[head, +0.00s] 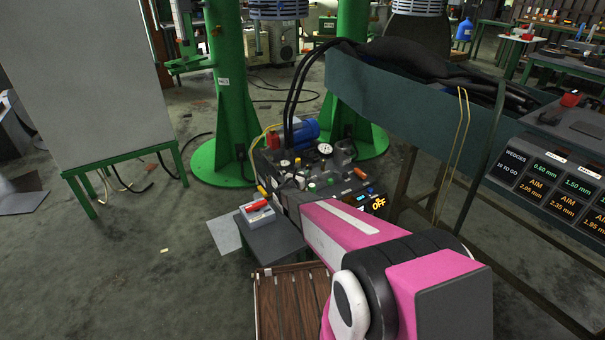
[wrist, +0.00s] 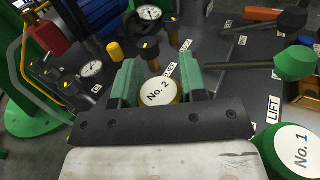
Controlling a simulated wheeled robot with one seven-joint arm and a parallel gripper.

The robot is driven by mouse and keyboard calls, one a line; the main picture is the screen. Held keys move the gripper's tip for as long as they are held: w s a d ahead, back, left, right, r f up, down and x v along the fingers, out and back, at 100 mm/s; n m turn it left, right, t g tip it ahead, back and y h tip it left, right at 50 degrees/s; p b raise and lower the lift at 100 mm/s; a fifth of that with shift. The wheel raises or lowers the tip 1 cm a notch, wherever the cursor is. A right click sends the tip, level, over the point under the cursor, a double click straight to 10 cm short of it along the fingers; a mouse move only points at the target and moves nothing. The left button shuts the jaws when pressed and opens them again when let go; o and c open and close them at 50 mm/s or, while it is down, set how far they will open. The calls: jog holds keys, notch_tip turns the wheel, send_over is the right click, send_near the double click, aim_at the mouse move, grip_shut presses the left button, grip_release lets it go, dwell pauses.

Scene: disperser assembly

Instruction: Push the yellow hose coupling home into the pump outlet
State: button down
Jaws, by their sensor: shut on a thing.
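In the wrist view, my gripper (wrist: 160,68) has its two green fingers on either side of a yellow round piece with a white "No. 2" label (wrist: 159,92), and is shut on it. I take this piece to be the yellow hose coupling. Its lower part is hidden by the gripper's dark crossbar, so the pump outlet and how deep the coupling sits cannot be seen. My gripper is hidden there behind the arm.
A green-rimmed "No. 1" piece (wrist: 298,150) and a green hexagonal knob (wrist: 295,62) are to the right. Gauges (wrist: 149,13), a red block (wrist: 50,38) and yellow-marked knobs crowd the panel. A tray (head: 257,216) stands left of the pump; green columns (head: 225,100) rise behind.

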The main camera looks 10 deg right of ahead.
jog(key=shift+f, duration=0.25)
jog(key=c, duration=0.6)
grip_release()
jog(key=v, duration=1)
jog(key=shift+s+a, duration=0.3)
